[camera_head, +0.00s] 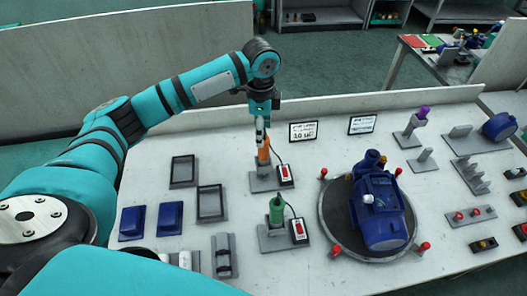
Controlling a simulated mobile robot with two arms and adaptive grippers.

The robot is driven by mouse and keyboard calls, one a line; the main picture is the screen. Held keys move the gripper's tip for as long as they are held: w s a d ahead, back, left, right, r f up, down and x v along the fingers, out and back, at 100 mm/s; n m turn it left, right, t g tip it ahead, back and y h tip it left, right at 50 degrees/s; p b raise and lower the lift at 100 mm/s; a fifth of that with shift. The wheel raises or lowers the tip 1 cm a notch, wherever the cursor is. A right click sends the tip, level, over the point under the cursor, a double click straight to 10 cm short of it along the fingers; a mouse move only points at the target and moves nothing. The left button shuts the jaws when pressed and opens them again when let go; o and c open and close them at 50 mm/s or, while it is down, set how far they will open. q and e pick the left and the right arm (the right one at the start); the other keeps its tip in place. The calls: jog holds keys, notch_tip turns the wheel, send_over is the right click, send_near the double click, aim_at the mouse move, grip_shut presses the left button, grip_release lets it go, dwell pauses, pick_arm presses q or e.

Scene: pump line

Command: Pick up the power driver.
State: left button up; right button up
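An orange-bodied driver-like tool (263,150) stands upright on a grey stand (262,182) near the middle of the table. A second, green driver-like tool (276,210) stands on another grey stand (272,242) nearer to me. Which of the two is the power driver I cannot tell. My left gripper (261,122) hangs pointing down directly above the orange tool, at or close to its top. Its fingers are small and overlap the tool's top, so I cannot tell whether they hold it. My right gripper is not in view.
A blue pump (381,215) sits on a round dark plate (340,235) with red knobs, right of the tools. Switch boxes (285,175) stand beside both stands. Black trays (183,170) and blue blocks (131,222) lie left. Two signs (303,131) stand behind.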

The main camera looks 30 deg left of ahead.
aim_at(264, 152)
pick_arm(q)
notch_tip(264, 152, down, 3)
jog(key=shift+w+a+p, duration=0.1)
jog(key=shift+w+p, duration=0.05)
jog(key=shift+p, duration=0.15)
jog(key=shift+f, duration=0.5)
jog(key=f+p, duration=0.1)
jog(key=f, duration=0.1)
jog(key=d+f+p, duration=0.1)
jog(key=f, duration=0.1)
jog(key=shift+f, duration=0.1)
jog(key=shift+a+f, duration=0.1)
jog(key=shift+f, duration=0.4)
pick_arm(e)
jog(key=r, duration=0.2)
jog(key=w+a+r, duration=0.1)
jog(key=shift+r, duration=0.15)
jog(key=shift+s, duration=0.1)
pick_arm(q)
jog(key=c, duration=1.1)
jog(key=shift+r, duration=0.1)
grip_shut()
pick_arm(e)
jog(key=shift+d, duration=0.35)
